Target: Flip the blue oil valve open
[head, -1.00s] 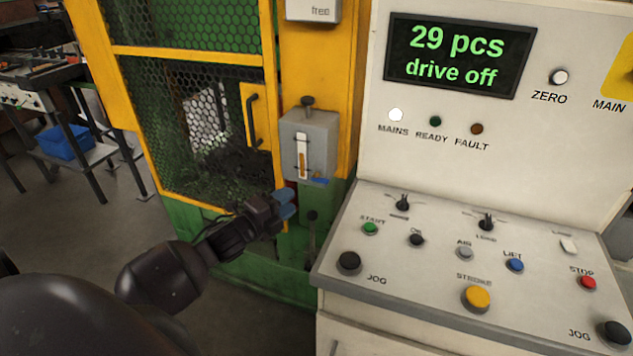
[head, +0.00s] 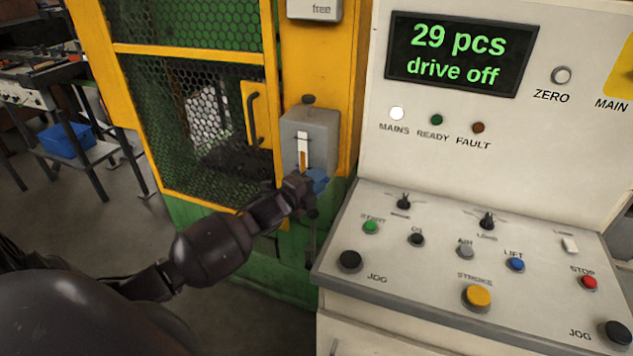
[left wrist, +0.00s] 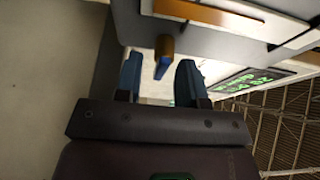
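The blue oil valve (left wrist: 161,70) shows in the left wrist view as a small blue lever on a brass-coloured stub under the grey oil box. The grey oil box (head: 318,122) has a sight glass partly filled with amber oil and hangs on the yellow post. My left gripper (head: 317,181) is just below the box, and in the head view its blue fingers and wrist hide the valve. In the left wrist view the left gripper (left wrist: 159,82) is open, with one finger on each side of the lever and visible gaps. My right gripper is not in view.
The white control console (head: 470,260) with buttons and knobs stands close to the right of my left gripper. A yellow-framed mesh guard door with a black handle (head: 252,120) is to the left. A dark vertical lever (head: 310,245) stands below the gripper.

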